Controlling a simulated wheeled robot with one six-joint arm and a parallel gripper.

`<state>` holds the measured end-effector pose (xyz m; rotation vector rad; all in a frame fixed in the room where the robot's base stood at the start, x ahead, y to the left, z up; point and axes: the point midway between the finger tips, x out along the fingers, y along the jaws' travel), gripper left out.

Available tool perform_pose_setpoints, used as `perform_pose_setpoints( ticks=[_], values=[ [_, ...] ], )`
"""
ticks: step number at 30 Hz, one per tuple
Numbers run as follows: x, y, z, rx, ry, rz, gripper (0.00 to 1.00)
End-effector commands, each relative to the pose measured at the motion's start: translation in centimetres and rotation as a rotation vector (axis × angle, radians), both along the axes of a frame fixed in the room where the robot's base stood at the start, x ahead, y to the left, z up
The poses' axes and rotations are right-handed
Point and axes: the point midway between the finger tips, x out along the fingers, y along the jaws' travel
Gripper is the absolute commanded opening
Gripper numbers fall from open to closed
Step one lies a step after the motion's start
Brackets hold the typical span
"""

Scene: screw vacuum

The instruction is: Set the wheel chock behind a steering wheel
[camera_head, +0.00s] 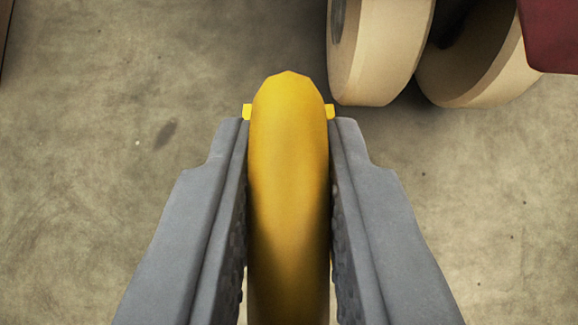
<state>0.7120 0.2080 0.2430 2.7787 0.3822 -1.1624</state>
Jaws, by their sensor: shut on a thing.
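My gripper (289,130) is shut on a yellow wheel chock (288,150), with one grey finger on each side of it. The chock's rounded far end and small yellow edges at its sides show past the fingertips; its lower part is hidden by the fingers. Two cream-coloured wheels stand side by side at the upper right. The nearer-left wheel (385,50) is just ahead and to the right of the chock's tip, with floor showing between them. The other wheel (475,68) is turned at a different angle. I cannot tell for sure which is a steering wheel.
A dark red body part (550,35) of a vehicle or machine juts in at the top right above the wheels. A dark edge (3,25) shows at the top left corner. The stained concrete floor (110,120) is clear on the left and at the right below the wheels.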

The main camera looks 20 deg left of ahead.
Motion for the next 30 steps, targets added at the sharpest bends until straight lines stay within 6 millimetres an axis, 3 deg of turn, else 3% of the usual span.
perform_pose_setpoints(
  ticks=[13,26,27,30],
  values=[
    [0.6,-0.1,-3.5,0.001,-0.002,-0.001,0.00],
    [0.8,-0.1,-4.0,0.000,-0.001,0.000,0.00],
    [0.8,-0.1,-4.1,0.000,0.000,0.000,0.20],
    [0.8,-0.1,-4.0,0.000,0.000,0.000,0.40]
  ],
)
